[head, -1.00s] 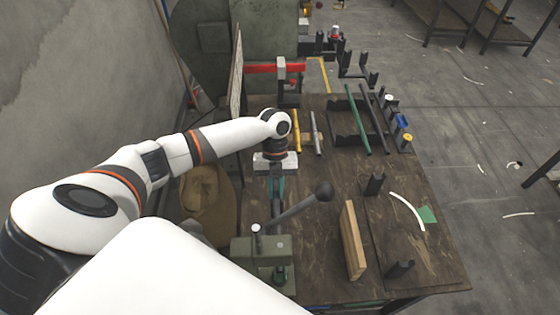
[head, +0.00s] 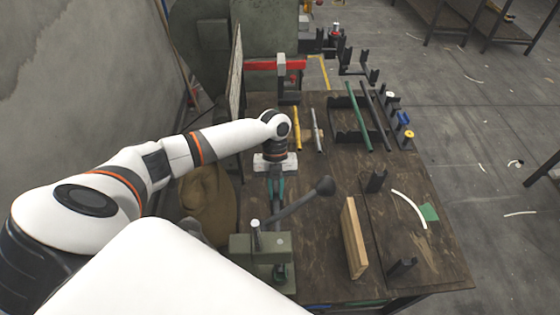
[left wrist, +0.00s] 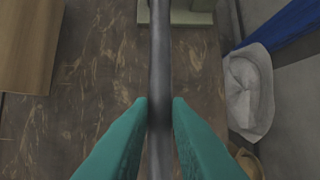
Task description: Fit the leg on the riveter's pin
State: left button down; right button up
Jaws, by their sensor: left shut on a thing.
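My left gripper (head: 277,188) has teal fingers and is shut on a dark grey tube-like leg (left wrist: 160,60), above the bench just beyond the riveter. In the left wrist view the leg runs lengthwise between the fingers (left wrist: 159,112) toward the pale green riveter base (left wrist: 185,18) at the top. In the head view the green riveter (head: 262,250) stands at the bench's near left. The pin and the leg's far end cannot be made out. My right gripper is not in view.
A wooden board (head: 354,240) stands right of the riveter. Black brackets (head: 376,181) stand near it. Yellow (head: 296,128), silver and green (head: 358,115) tubes lie farther back. A red-topped press (head: 262,66) is at the back. A brown sack (head: 208,203) is at left.

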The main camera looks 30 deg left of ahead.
pick_arm(q)
jog(key=shift+f, duration=0.2)
jog(key=shift+r, duration=0.1)
jog(key=shift+r+p, duration=1)
jog(key=shift+r, duration=0.25)
jog(key=shift+w+d, duration=0.1)
jog(key=shift+d, duration=0.05)
dwell(0.9)
jog(key=shift+f+b, duration=0.95)
jog(key=shift+f, duration=0.35)
jog(key=shift+r, duration=0.2)
jog(key=shift+r+p, duration=1.1)
jog(key=shift+p, duration=0.05)
